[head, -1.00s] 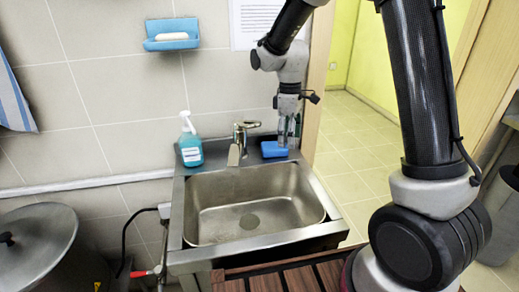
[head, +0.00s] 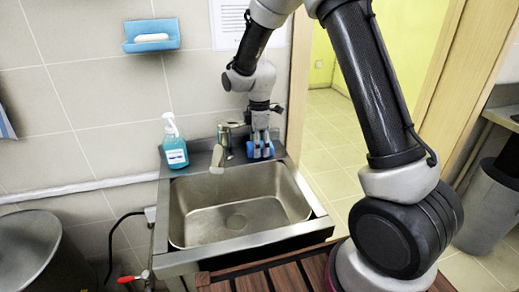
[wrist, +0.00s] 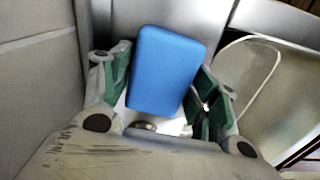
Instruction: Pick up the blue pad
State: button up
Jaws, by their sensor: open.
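The blue pad (head: 254,150) lies on the metal ledge at the back right corner of the sink. In the wrist view the blue pad (wrist: 165,70) is a flat rounded rectangle between my two fingers. My gripper (head: 262,152) points down over the pad, with a finger on each side of it. In the wrist view my gripper (wrist: 162,85) is open, with green inner finger faces. A small gap shows on the right side; on the left the finger is very near the pad's edge, and I cannot tell whether it touches.
The tap (head: 224,148) stands just left of my gripper. A blue soap bottle (head: 173,142) stands at the ledge's left end. The sink basin (head: 240,210) is empty. A soap dish (head: 152,36) hangs on the tiled wall. A doorway opens on the right.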

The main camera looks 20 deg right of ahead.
jog(key=c, duration=0.6)
